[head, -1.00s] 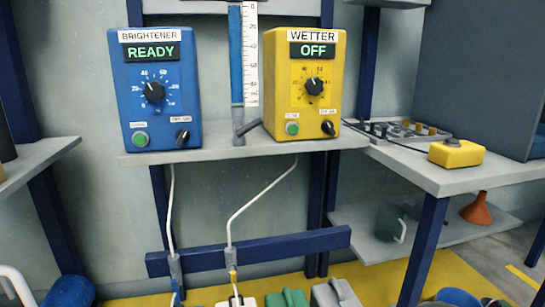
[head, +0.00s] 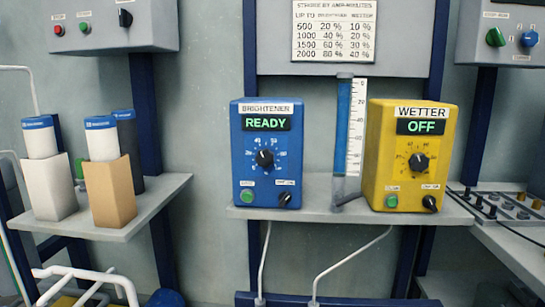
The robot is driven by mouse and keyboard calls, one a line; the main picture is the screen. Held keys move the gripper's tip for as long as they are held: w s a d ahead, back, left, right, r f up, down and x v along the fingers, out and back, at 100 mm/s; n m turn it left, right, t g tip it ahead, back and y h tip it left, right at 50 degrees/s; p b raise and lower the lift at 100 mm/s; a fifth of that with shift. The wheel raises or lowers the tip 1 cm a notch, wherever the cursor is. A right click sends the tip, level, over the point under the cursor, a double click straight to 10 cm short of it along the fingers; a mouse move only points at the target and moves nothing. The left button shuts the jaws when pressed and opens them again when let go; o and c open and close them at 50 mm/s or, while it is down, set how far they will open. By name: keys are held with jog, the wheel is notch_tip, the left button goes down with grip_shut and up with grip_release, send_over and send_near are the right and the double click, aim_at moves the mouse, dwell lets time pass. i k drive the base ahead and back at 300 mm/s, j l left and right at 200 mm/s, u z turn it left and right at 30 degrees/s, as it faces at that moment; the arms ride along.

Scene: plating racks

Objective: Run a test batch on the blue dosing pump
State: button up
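The blue dosing pump (head: 267,153) stands upright on a grey shelf in the middle of the head view. It is labelled BRIGHTENER and its green display reads READY. It has a dial (head: 265,158) with numbers, a green button (head: 247,196) at lower left and a black knob (head: 285,198) at lower right. A yellow pump (head: 412,180) labelled WETTER stands to its right, its display reading OFF. A clear graduated tube with blue liquid (head: 343,125) stands between them. My gripper is not in view.
A chart (head: 334,31) above lists stroke percentages by amp-minutes. Cartridges in boxes (head: 107,185) stand on a left shelf (head: 165,200). Control boxes hang at upper left (head: 152,25) and upper right (head: 472,45). White hoses run below the pumps.

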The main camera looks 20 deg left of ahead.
aim_at(247, 196)
jog(key=u, duration=1.25)
